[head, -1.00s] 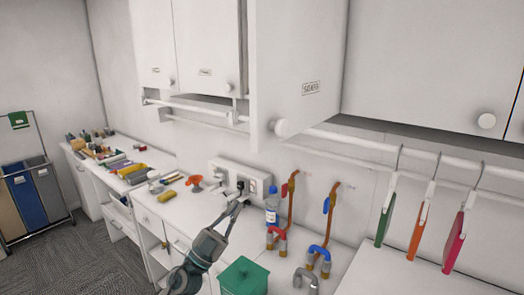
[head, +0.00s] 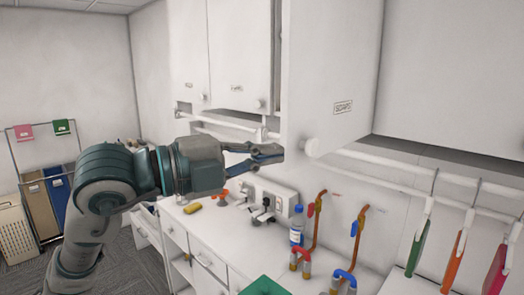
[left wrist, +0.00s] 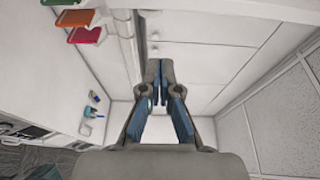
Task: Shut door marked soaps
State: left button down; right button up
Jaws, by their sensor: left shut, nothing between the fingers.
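The cabinet door marked SOAPS (head: 335,70) stands open, swung out from the white wall cabinets in the head view. Its round white knob (head: 311,148) is near the lower left edge of the door. My left gripper (head: 282,153) is shut and empty, with its fingertips just left of the door's lower edge and the knob. From this view I cannot tell whether they touch the door. The left wrist view shows the closed fingers (left wrist: 159,85) pointing along the cabinets. My right gripper is not in view.
Other wall cabinet doors (head: 236,55) are beside the open door. A hanging rail (head: 400,172) runs below, with several coloured boards on hooks at right.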

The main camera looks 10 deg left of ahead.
aim_at(282, 143)
pick_arm(q)
jog(key=p+x, duration=0.1)
jog(key=x, duration=0.2)
jog(key=shift+w+d+r, duration=0.15)
jog(key=shift+w, duration=0.1)
jog(key=w+p, duration=0.1)
jog(key=w+d+p, duration=0.1)
jog(key=w, duration=0.1)
jog(key=shift+w+d, duration=0.15)
jog(key=shift+w+a, duration=0.3)
jog(key=shift+a, duration=0.8)
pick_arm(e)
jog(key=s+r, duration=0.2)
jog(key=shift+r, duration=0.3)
